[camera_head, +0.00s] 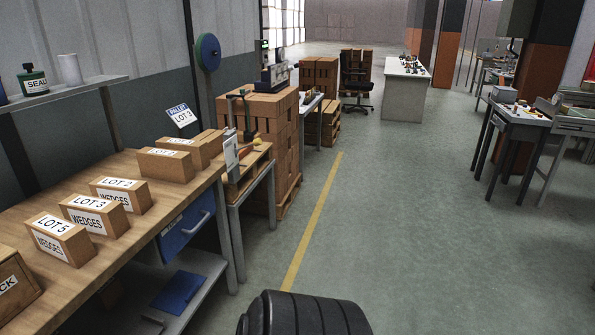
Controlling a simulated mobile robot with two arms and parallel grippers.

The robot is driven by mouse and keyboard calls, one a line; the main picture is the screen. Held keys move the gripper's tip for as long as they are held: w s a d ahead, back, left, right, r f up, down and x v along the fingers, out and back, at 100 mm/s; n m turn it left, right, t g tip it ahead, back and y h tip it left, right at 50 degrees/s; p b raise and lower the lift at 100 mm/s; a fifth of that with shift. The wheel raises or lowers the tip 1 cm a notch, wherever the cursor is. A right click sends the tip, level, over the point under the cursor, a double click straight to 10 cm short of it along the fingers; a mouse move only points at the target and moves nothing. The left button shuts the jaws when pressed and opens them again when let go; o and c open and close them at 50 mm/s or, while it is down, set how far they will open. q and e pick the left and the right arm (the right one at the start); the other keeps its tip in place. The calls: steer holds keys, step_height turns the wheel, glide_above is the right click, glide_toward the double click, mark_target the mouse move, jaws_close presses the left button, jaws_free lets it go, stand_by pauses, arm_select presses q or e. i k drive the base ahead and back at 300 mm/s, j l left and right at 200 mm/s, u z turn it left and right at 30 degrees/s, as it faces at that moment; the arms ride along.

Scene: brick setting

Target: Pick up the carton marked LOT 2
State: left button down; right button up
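The carton marked LOT 2 (120,195) is a small brown box with a white top label, standing on the wooden workbench (80,268) at left. In front of it stand a carton marked LOT 3 (95,216) and a carton marked LOT 5 (58,241), both with WEDGES on the side. Behind it are a wider carton (166,166) and another carton (186,147), whose top labels are too small to read surely. Neither of my grippers is in view.
A PALLET LOT 3 sign (182,115) is behind the cartons. A shelf (75,92) with bottles hangs above the bench. Stacked brown boxes on a pallet (286,150) stand beyond it. Open floor (400,230) with a yellow line (312,221) lies to the right.

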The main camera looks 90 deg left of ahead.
mark_target(135, 195)
steer(key=u, duration=3.9)
steer(key=i+l+u, duration=0.1)
steer(key=i+l, duration=0.15)
steer(key=i+l+u, duration=0.15)
steer(key=l, duration=0.35)
steer(key=i, duration=0.05)
